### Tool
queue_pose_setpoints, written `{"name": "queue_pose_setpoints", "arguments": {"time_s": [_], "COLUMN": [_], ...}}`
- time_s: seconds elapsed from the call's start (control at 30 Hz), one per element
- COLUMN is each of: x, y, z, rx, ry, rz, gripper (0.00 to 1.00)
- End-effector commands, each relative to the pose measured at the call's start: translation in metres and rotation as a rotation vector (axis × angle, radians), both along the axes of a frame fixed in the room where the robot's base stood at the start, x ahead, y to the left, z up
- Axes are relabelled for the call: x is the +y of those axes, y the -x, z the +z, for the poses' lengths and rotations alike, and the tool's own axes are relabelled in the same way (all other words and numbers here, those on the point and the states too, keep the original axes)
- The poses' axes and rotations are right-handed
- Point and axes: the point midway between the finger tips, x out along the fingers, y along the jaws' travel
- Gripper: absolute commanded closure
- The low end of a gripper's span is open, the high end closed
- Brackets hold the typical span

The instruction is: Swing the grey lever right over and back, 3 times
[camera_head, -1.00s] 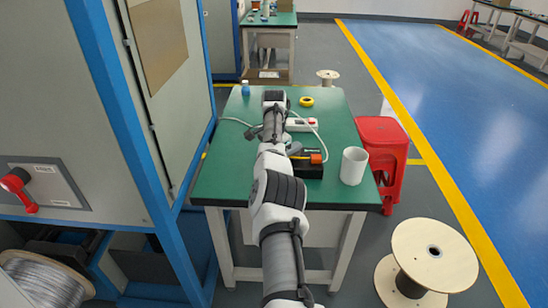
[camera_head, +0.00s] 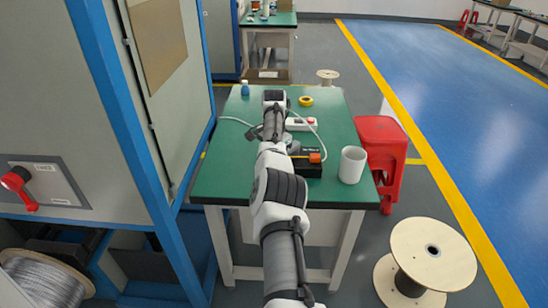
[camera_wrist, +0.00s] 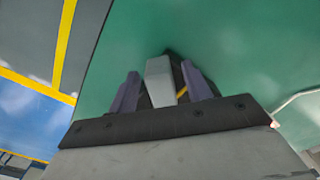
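A black box (camera_head: 309,168) with an orange part (camera_head: 315,158) on it sits on the green table, to the right of my arm. In the wrist view, a grey block-like piece (camera_wrist: 160,82), apparently the lever, stands between the two purple-grey fingers of my gripper (camera_wrist: 160,84). In the head view my arm hides the gripper's fingertips and most of the lever.
A white cup (camera_head: 352,165) stands right of the box on the green table (camera_head: 228,170). A white switch box (camera_head: 300,124) with a cable, yellow tape (camera_head: 306,101) and a blue bottle (camera_head: 245,88) lie further back. A tall cabinet (camera_head: 165,100) stands left, a red stool (camera_head: 382,150) right.

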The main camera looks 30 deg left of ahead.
Motion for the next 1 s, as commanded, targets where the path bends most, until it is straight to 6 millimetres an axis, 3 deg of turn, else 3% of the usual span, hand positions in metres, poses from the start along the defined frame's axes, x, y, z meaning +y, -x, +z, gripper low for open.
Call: {"name": "queue_pose_setpoints", "arguments": {"time_s": [0.27,0.37,0.7,1.0], "x": [0.000,0.000,0.000,0.000], "y": [-0.001,-0.001,0.000,0.000], "z": [0.008,0.022,0.100,0.132], "rx": [-0.003,-0.005,-0.001,0.000], "ry": [-0.001,-0.002,0.000,0.000], "rz": [-0.001,-0.001,0.000,0.000], "gripper": [0.51,0.51,0.51,0.51]}}
